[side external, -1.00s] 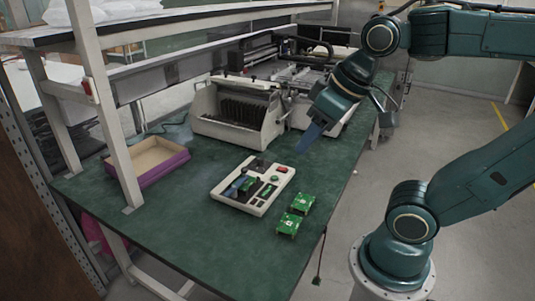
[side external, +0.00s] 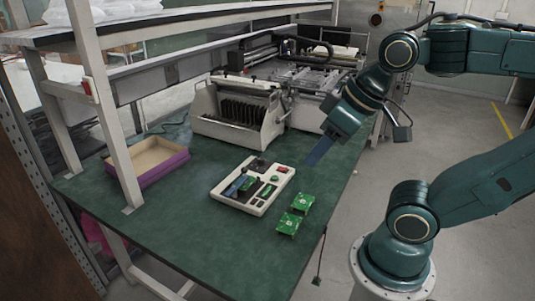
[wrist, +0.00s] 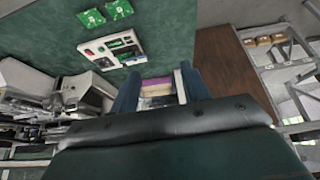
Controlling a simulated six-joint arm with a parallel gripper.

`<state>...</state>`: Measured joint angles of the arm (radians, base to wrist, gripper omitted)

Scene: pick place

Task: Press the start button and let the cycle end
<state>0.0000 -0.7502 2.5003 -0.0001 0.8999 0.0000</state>
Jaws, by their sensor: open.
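A white test box (side external: 236,201) with a dark panel, a green circuit board and small red and green parts on its top lies on the green table. It also shows in the wrist view (wrist: 88,48). I cannot tell for sure which small part is the start button. My gripper (side external: 315,158) hangs above the table to the right of the box, apart from it, with blue fingers pointing down and left. In the wrist view my gripper (wrist: 160,88) shows its two fingers spread with nothing held between them.
Two green circuit boards (side external: 302,202) (side external: 289,224) lie right of the box, near the table edge. A purple-sided tray (side external: 163,174) stands at the left, beside a white shelf post (side external: 113,125). A slotted rack machine (side external: 238,115) stands behind. The front of the green table (side external: 215,250) is clear.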

